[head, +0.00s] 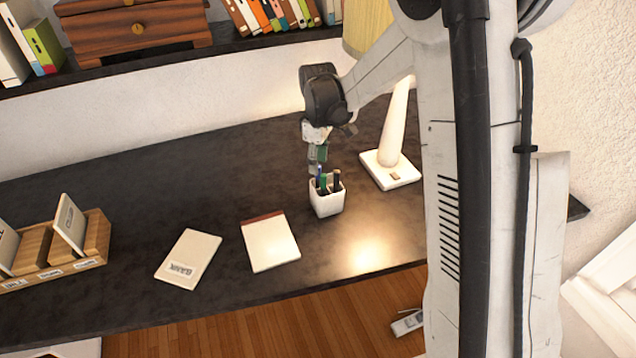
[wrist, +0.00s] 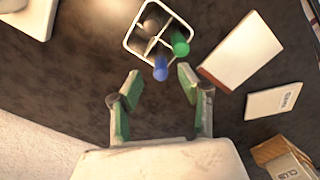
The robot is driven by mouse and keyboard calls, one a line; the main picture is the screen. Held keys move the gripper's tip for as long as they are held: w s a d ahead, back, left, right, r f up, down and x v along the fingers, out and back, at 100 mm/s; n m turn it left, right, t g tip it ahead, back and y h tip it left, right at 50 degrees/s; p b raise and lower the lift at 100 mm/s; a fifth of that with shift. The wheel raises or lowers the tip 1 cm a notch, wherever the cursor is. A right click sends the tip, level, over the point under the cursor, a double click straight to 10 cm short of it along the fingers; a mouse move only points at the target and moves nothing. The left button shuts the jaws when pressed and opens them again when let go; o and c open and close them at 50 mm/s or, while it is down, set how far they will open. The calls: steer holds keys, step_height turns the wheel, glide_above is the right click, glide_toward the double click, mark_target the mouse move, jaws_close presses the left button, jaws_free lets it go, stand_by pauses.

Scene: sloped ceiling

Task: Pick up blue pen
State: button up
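The blue pen (head: 319,173) stands in a white divided pen cup (head: 327,205) on the dark desk. In the wrist view the blue pen's end (wrist: 161,70) shows at the near side of the cup (wrist: 128,40), in line with the gap between my fingertips. My gripper (wrist: 159,76) is open, with space on both sides of the pen and nothing held. In the head view my gripper (head: 317,160) hangs just above the cup and partly hides the pen tops. I cannot tell whether the fingertips reach down to the pen's height.
A green pen (wrist: 180,47) and a dark pen (head: 337,180) share the cup. A lamp (head: 390,168) stands close on the right. A notepad (head: 271,245) and a bank booklet (head: 188,257) lie to the left, with a wooden sorter (head: 95,240) beyond. A shelf (head: 250,42) runs behind.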

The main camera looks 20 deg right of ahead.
mark_target(318, 185)
steer(key=shift+f+p, duration=0.3)
steer(key=shift+f, duration=2.3)
steer(key=c, duration=0.9)
